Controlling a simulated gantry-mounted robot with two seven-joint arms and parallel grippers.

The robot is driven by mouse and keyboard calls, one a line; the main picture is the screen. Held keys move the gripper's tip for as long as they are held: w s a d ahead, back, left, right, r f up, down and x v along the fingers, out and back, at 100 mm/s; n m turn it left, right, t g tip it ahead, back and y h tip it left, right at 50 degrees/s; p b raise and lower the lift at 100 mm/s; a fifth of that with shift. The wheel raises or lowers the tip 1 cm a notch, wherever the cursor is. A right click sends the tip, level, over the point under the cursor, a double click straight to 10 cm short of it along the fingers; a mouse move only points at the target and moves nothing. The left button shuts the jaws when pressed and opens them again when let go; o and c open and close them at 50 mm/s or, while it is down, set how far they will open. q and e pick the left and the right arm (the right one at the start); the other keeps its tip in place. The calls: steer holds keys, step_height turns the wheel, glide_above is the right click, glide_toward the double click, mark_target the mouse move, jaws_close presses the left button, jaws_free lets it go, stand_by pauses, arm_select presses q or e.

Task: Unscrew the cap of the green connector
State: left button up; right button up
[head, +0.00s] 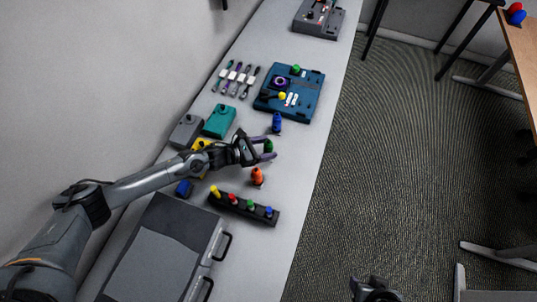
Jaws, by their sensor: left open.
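A small green connector (268,146) stands on the white table, between a blue connector (277,122) and an orange connector (257,177). My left gripper (269,149) is open, with its fingers on either side of the green connector. Whether the fingers touch it cannot be told, and its cap cannot be made out apart from its body. My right gripper (374,290) shows at the bottom edge, over the floor and away from the table; its jaws are too unclear to read.
A black strip (238,208) with coloured pegs lies in front. A blue board (267,99) and several cables (236,78) lie farther back. Teal (219,121) and grey (185,131) boxes stand left. A large grey case (160,250) fills the near table.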

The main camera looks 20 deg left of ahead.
mark_target(267, 142)
arm_select(q)
steer(key=shift+x, duration=0.75)
arm_select(e)
steer(key=shift+f, duration=0.45)
arm_select(q)
steer(key=shift+r, duration=0.1)
jaws_close()
steer(key=shift+r, duration=0.1)
steer(key=shift+r, duration=0.6)
step_height(267, 142, up, 3)
steer(key=shift+f, duration=0.2)
steer(key=s+d+r+b, duration=0.1)
steer(key=s+d+r, duration=0.3)
steer(key=d+r, duration=0.3)
steer(key=d, duration=0.4)
arm_select(e)
steer(key=shift+f, duration=0.45)
